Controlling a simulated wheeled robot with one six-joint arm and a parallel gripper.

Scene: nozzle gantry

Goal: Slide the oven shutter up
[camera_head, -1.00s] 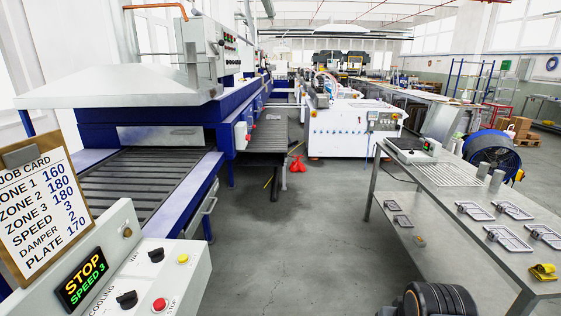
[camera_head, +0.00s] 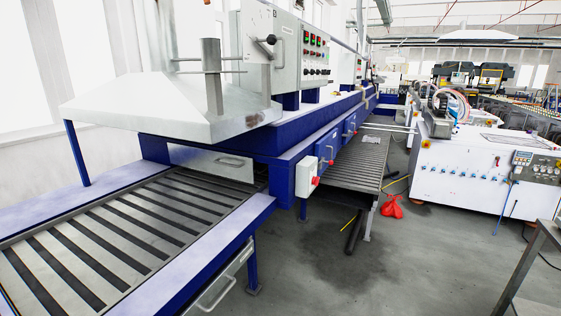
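The oven shutter (camera_head: 212,163) is a flat silver plate across the mouth of the blue oven (camera_head: 285,150), under the hood, at the far end of the slatted conveyor. My gripper and arm are not in this view.
The slatted conveyor (camera_head: 120,228) runs from the near left to the oven. A white hood (camera_head: 165,108) overhangs the mouth. A red-knobbed box (camera_head: 308,176) juts out at the oven's corner. Open grey floor (camera_head: 400,265) lies right; a table corner (camera_head: 540,236) stands at the right edge.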

